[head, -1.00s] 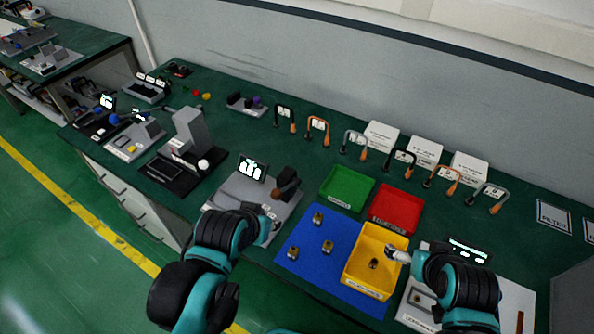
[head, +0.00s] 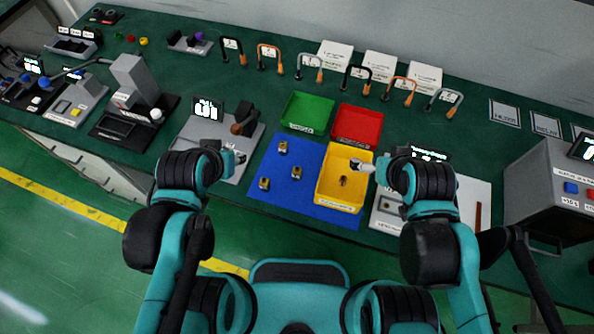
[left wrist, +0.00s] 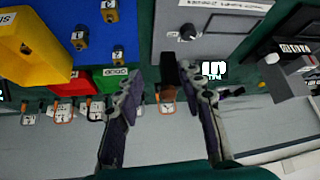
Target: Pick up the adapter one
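Several small metallic adapters stand on the blue mat (head: 312,205): a back one (head: 283,147), a middle one (head: 297,172) and a front-left one (head: 264,184). Another small piece (head: 343,181) lies inside the yellow bin (head: 329,190). In the left wrist view the mat's adapters (left wrist: 80,38) carry small number labels, too small to read surely. My left gripper (head: 236,158) is left of the mat, over the grey tester (head: 190,140); the left wrist view shows its fingers (left wrist: 160,76) apart and empty. My right gripper (head: 360,166) is at the yellow bin's right rim; its finger opening is unclear.
Green (head: 307,113) and red (head: 357,125) bins stand behind the mat. A row of curved-handled tools (head: 310,67) and white boxes (head: 380,66) lines the back. A grey machine (head: 550,190) stands at the right. Other devices fill the left bench.

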